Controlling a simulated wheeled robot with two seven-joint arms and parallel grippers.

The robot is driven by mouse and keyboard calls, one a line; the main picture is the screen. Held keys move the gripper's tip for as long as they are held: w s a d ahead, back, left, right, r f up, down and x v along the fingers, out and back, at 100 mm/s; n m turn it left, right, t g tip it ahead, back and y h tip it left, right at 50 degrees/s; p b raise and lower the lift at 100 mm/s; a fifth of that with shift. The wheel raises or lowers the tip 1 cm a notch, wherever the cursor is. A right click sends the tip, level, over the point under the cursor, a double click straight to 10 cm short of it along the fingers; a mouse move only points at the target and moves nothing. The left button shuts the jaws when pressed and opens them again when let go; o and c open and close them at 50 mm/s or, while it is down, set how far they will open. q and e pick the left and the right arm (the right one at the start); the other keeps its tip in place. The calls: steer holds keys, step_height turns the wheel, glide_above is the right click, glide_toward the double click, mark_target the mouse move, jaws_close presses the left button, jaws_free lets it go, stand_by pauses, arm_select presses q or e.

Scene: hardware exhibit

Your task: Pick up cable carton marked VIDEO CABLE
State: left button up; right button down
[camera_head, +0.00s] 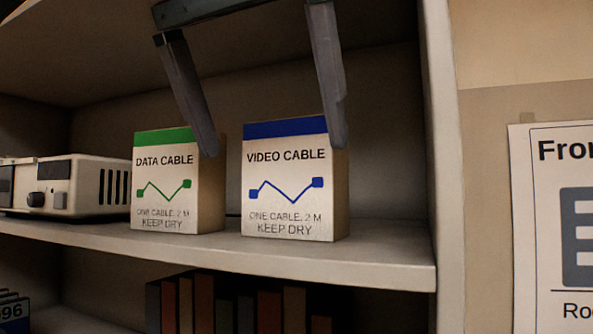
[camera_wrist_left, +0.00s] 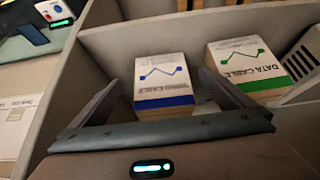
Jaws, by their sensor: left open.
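The VIDEO CABLE carton (camera_head: 284,190), white with a blue top band and brown sides, stands upright on the shelf. It also shows in the left wrist view (camera_wrist_left: 163,83). My left gripper (camera_head: 273,148) is open and empty, with its fingers reaching down from above. In the head view one finger passes in front of the DATA CABLE carton's side and the other in front of the VIDEO CABLE carton's right side. In the left wrist view the VIDEO CABLE carton appears between the fingers; I cannot tell whether they touch it. My right gripper is not in view.
The green-banded DATA CABLE carton (camera_head: 163,183) stands close on the left, with a narrow gap. A white device (camera_head: 80,187) is farther left. The shelf's side panel (camera_head: 441,150) rises on the right, with some bare shelf before it. Books (camera_head: 235,305) stand below.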

mark_target(285, 128)
arm_select(q)
steer(key=w, duration=0.1)
steer(key=w+d+p, duration=0.1)
steer(key=w, duration=0.1)
steer(key=shift+w+d+r, duration=0.15)
steer(key=shift+w+d, duration=0.15)
steer(key=shift+w, duration=0.05)
steer(key=shift+w+d+p, duration=0.25)
steer(key=shift+w+p, duration=0.1)
steer(key=shift+w, duration=0.2)
steer(key=w+p, duration=0.1)
steer(key=w+d+p, duration=0.1)
steer(key=shift+w, duration=0.4)
steer(key=shift+x, duration=1.2)
steer(key=shift+w+d+f, duration=0.15)
steer(key=shift+w+f, duration=0.25)
